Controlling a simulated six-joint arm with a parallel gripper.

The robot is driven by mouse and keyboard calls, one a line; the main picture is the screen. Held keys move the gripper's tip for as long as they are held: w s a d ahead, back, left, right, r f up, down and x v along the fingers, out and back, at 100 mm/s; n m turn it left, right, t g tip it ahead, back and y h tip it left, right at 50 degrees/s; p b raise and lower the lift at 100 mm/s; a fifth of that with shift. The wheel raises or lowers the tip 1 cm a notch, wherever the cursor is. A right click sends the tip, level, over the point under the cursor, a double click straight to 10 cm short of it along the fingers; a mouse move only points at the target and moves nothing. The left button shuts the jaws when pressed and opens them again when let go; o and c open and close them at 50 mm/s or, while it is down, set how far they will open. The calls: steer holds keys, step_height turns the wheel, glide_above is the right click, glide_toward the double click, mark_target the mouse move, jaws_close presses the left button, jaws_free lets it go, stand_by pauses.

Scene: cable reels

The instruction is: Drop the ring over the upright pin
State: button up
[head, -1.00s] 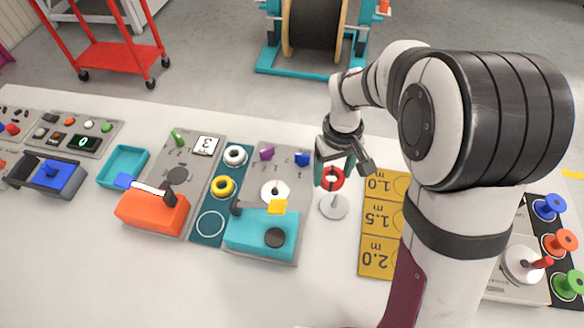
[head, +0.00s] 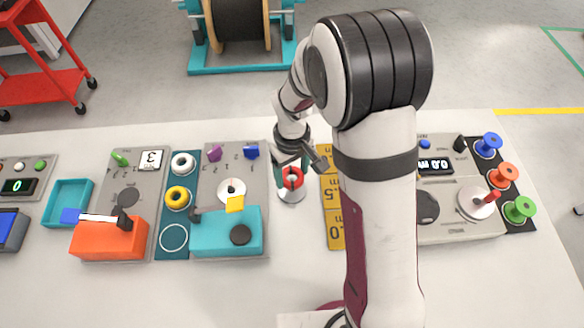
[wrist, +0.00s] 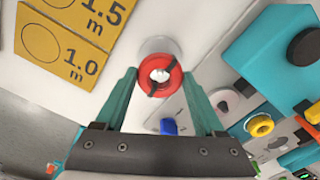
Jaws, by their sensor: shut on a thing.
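A red ring (head: 292,182) is held between the fingers of my gripper (head: 291,165). The wrist view shows the ring (wrist: 145,76) between the two teal fingertips of my gripper (wrist: 160,77). The ring is directly over a round pale base (head: 291,196), which also shows behind the ring in the wrist view (wrist: 157,44). A pale shape, apparently the upright pin (wrist: 160,75), shows through the ring's hole. I cannot tell how far the ring is down around the pin. Most of the pin is hidden by the ring and fingers.
A teal box (head: 225,240) with a yellow tab stands close left of the base. A yellow length card (head: 334,235) lies close right, partly behind my arm. White (head: 183,163) and yellow (head: 178,198) rings lie on a teal mat at left. Coloured spools (head: 503,174) stand far right.

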mark_target(292, 180)
steer(key=shift+f, duration=2.3)
steer(key=o, duration=1.5)
steer(key=shift+f, duration=0.1)
step_height(292, 180, up, 8)
steer(key=shift+r, duration=0.1)
